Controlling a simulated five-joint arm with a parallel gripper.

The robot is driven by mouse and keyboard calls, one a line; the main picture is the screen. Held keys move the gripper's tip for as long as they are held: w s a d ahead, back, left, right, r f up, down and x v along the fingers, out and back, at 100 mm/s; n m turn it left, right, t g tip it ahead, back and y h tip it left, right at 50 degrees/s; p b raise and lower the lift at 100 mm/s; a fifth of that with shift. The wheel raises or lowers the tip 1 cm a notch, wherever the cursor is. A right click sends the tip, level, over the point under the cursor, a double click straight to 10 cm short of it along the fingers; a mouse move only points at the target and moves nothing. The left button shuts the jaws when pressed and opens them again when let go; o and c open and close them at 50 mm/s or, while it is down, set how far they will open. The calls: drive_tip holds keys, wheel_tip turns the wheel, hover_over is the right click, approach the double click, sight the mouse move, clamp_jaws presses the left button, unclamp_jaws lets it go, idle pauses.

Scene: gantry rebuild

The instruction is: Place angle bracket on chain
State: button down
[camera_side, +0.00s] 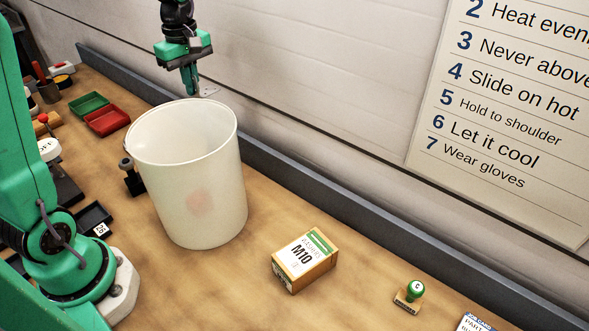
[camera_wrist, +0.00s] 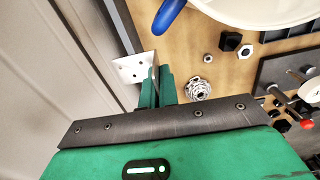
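My gripper (camera_side: 190,90) hangs above and behind the white bin in the side view. In the wrist view its green fingers (camera_wrist: 158,82) are shut on the angle bracket (camera_wrist: 131,68), a pale metal plate with small holes and an upright flange at the fingers. The bracket also shows as a small light plate (camera_side: 210,91) beside the fingertips in the side view. The chain (camera_wrist: 198,89) is a silvery coiled heap on the wooden bench, just right of the fingers in the wrist view and apart from the bracket. In the side view the chain is hidden, apparently behind the bin.
A tall white bin (camera_side: 190,175) stands close by; its rim (camera_wrist: 262,22) is at the wrist view's top. Small nuts (camera_wrist: 230,41) lie near the chain. A grey ledge (camera_side: 300,185) and wall run along the back. An M10 box (camera_side: 305,260) and a green-topped stamp (camera_side: 410,294) stand right.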

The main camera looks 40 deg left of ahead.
drive_tip(key=s+a+f, duration=0.2)
drive_tip(key=s+a, duration=0.1)
drive_tip(key=a, duration=0.3)
drive_tip(key=s+a+f, duration=0.3)
drive_tip(key=s+a, duration=0.1)
drive_tip(key=a, duration=0.3)
drive_tip(key=shift+n, duration=0.3)
drive_tip(key=s+a+f, duration=0.1)
drive_tip(key=a+f, duration=0.1)
drive_tip(key=a, duration=0.1)
drive_tip(key=s+a+f, duration=0.1)
drive_tip(key=a+f, duration=0.1)
drive_tip(key=a, duration=0.2)
drive_tip(key=s+a+f, duration=0.1)
drive_tip(key=a+f, duration=0.1)
drive_tip(key=a, duration=0.1)
drive_tip(key=shift+s+a+f, duration=0.3)
drive_tip(key=shift+s+f, duration=0.05)
drive_tip(key=shift+s, duration=0.05)
drive_tip(key=shift+a+f, duration=0.1)
drive_tip(key=shift+a, duration=0.05)
drive_tip(key=shift+f, duration=2)
drive_tip(key=c, duration=2.1)
unclamp_jaws()
drive_tip(key=shift+f, duration=0.15)
